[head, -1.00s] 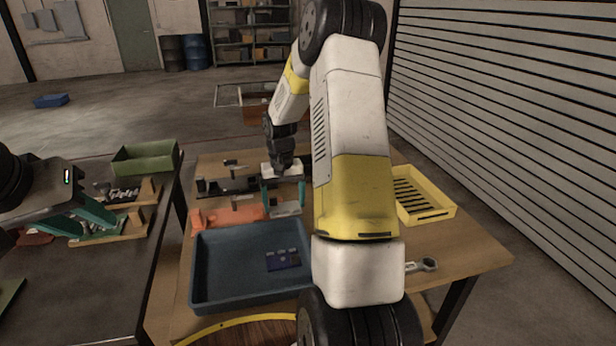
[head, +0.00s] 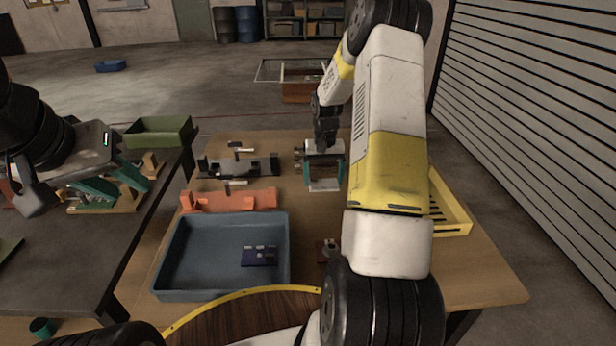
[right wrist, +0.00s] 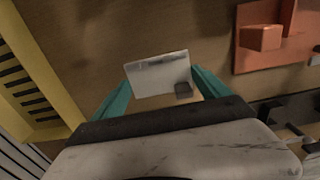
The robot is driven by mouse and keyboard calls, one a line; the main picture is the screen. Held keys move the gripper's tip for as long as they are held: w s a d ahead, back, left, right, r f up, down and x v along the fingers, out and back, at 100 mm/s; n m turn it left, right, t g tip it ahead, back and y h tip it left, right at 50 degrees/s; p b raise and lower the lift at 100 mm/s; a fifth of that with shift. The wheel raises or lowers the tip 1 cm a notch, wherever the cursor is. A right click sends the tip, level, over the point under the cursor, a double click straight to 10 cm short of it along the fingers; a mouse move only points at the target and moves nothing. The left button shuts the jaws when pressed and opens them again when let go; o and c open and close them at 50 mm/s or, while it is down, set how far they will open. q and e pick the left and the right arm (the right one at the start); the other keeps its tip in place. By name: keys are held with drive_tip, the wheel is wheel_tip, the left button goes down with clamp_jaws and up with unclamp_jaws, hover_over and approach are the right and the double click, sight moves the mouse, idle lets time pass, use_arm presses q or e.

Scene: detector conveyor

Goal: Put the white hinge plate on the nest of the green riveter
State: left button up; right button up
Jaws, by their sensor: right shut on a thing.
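The white hinge plate (head: 324,185) is between the teal fingers of my right gripper (head: 324,172), above the wooden table. In the right wrist view the plate (right wrist: 158,76) lies across the fingertips, with a small dark block at its lower right corner. My left gripper (head: 113,180) is over the dark table at left, its teal fingers apart and nothing seen between them. A green device on a wooden base (head: 118,204), which looks like the green riveter, stands under it. The gripper partly covers it, and I cannot make out its nest.
On the wooden table are a black fixture (head: 238,168), an orange fixture (head: 232,201) and a blue-grey tray (head: 172,262) holding a dark blue part (head: 258,257). A yellow tray (head: 452,216) is at right. A green bin (head: 160,131) stands at the dark table's back edge.

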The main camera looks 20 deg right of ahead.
sight(323, 186)
drive_tip(key=shift+f, duration=2.75)
drive_tip(key=shift+f, duration=0.15)
drive_tip(key=o, duration=1.4)
